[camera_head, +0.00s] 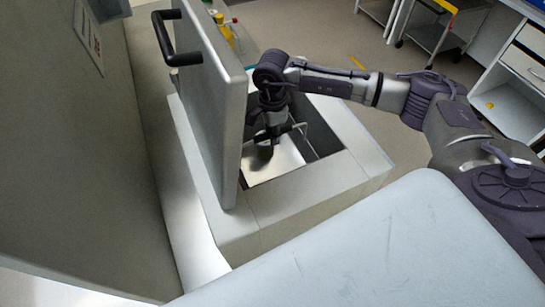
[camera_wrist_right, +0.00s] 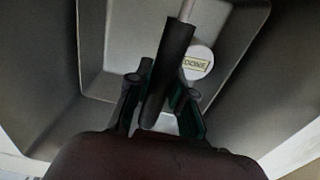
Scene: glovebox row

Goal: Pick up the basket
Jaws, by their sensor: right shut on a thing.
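The basket's thin metal handle (camera_head: 298,128) shows inside an open-topped well in the head view. A bright grey surface (camera_head: 285,160) lies below it, and I cannot tell whether it is the basket's floor or the well's. My right gripper (camera_head: 267,143) reaches down into the well from above. In the right wrist view my right gripper (camera_wrist_right: 162,105) is shut on the dark grip (camera_wrist_right: 168,70) of the handle, with one finger on each side. Most of the basket is hidden by the lid, the arm and the well's walls. My left gripper is not in view.
The raised lid (camera_head: 215,95) with a black handle (camera_head: 163,38) stands close left of my right arm. The well's pale rim (camera_head: 300,200) surrounds the gripper. A round white item with a label (camera_wrist_right: 198,62) lies below the grip. Carts and shelves stand at the back right.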

